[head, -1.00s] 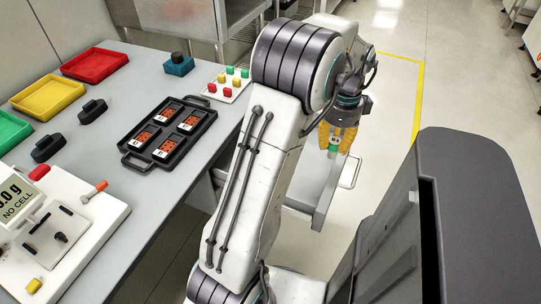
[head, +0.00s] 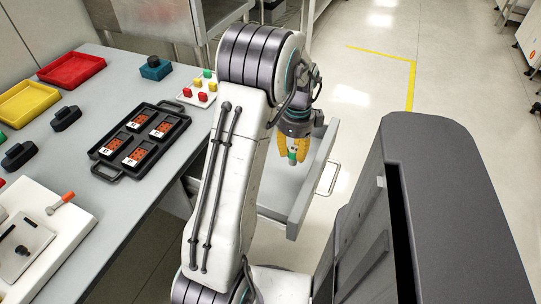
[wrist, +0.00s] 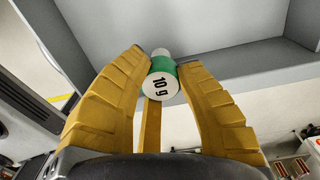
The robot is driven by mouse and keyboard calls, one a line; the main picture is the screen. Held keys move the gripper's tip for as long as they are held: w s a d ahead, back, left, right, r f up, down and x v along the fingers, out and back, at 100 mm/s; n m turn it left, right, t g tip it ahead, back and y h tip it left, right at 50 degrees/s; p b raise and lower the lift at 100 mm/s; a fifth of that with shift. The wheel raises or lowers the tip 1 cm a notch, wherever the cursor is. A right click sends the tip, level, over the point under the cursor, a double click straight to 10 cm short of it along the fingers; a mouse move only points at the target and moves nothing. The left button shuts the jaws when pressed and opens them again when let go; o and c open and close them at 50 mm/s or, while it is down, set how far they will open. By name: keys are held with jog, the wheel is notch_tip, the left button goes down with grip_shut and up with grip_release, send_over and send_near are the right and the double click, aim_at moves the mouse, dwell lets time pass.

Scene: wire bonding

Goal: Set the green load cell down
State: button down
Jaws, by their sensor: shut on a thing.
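My gripper (head: 294,158) is shut on the green load cell (head: 293,153), a small cylinder with a green band and a white end. In the wrist view the load cell (wrist: 163,72) sits between the tips of my yellow fingers, with "10 g" on its white face. My gripper hangs pointing down at the open grey drawer (head: 291,222) beside the table. The cell looks held above the drawer, not resting; its exact height cannot be told. Part of the drawer is hidden behind my arm.
Red (head: 72,67) and yellow (head: 30,103) bins stand further back. The drawer's handle (head: 333,180) sticks out over clear floor.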

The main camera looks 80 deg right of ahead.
jog(key=w+d+f, duration=0.4)
jog(key=w, duration=0.1)
jog(key=shift+w+d+f, duration=0.2)
jog(key=shift+w+d, duration=0.15)
jog(key=shift+f, duration=2)
jog(key=shift+f, duration=0.2)
jog(key=c, duration=1)
grip_release()
jog(key=shift+r, duration=0.1)
notch_tip(320, 180, up, 12)
jog(key=shift+d+r+p, duration=0.1)
jog(key=shift+p, duration=0.5)
